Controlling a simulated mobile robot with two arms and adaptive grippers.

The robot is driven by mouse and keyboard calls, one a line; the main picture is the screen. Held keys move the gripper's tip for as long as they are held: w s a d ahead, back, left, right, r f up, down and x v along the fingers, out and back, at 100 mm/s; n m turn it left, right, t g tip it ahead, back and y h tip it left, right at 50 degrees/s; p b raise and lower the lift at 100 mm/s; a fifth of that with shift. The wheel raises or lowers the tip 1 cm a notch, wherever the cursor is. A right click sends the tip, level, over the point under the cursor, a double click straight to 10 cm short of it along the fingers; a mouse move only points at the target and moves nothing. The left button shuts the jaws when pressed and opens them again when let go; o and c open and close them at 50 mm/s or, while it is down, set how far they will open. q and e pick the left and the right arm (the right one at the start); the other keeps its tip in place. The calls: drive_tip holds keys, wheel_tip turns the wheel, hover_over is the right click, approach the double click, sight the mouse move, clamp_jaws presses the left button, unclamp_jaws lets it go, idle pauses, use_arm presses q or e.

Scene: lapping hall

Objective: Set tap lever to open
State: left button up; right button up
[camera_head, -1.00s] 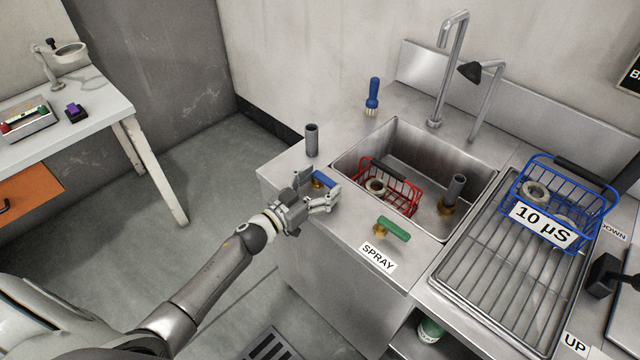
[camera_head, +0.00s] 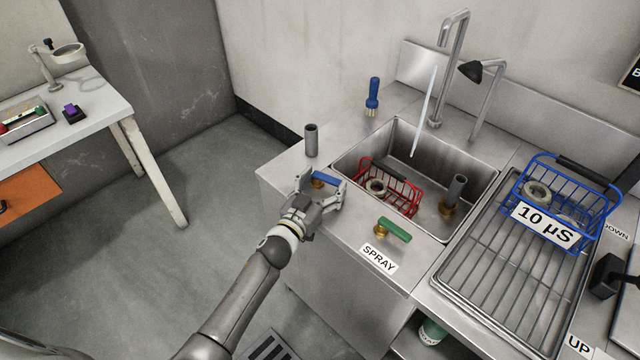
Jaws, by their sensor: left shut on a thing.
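The blue tap lever (camera_head: 326,178) sits on a brass valve on the counter, left of the sink (camera_head: 432,232). My left gripper (camera_head: 321,187) is at the lever, with one finger on each side of it, shut on it. The fingers partly hide the valve. A thin stream of water (camera_head: 424,112) runs from the tall spout (camera_head: 455,60) down into the sink. A green lever (camera_head: 394,229) on another brass valve stands nearer, behind the SPRAY label (camera_head: 379,257). My right gripper is not in view.
A red wire basket (camera_head: 402,198) with a ring and a standing pipe (camera_head: 455,190) are in the sink. A grey tube (camera_head: 311,140) and a blue brush (camera_head: 372,96) stand on the counter. A blue basket (camera_head: 584,205) sits on the draining rack at right.

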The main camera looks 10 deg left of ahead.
use_arm(q)
drive_tip(key=o, duration=1.4)
drive_tip(key=shift+o, duration=0.2)
drive_tip(key=v, duration=1.2)
